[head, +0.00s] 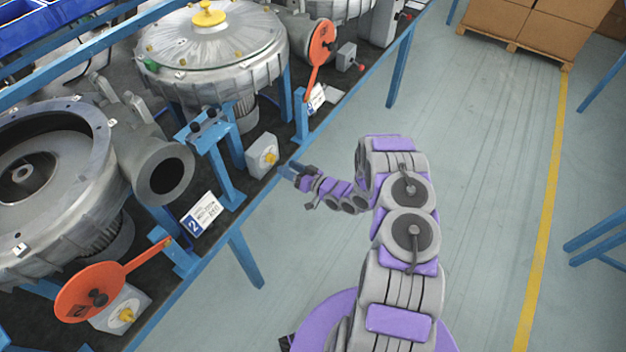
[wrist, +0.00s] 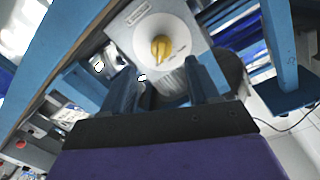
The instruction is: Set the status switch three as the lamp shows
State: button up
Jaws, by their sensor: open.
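A grey switch box (head: 258,157) with a yellow knob (head: 270,158) stands at the bench edge, in front of my gripper (head: 286,169). In the wrist view the yellow knob (wrist: 161,48) sits upright, slightly tilted, on a round white dial (wrist: 180,40). My open gripper (wrist: 163,85) faces it, its two blue fingers below and to either side of the dial. Nothing is between the fingers, and the knob is not gripped. A label on the box is too small to read. I cannot make out a status lamp or its colour.
Another switch box (head: 122,309) stands by an orange disc (head: 92,292) and a sign marked 2 (head: 200,214). A second orange disc (head: 321,42) is farther back. Blue bench rails and legs (head: 247,258) border the box.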

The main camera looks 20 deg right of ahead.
jog(key=v, duration=1)
jog(key=shift+s+d+p, duration=0.3)
jog(key=shift+d, duration=0.1)
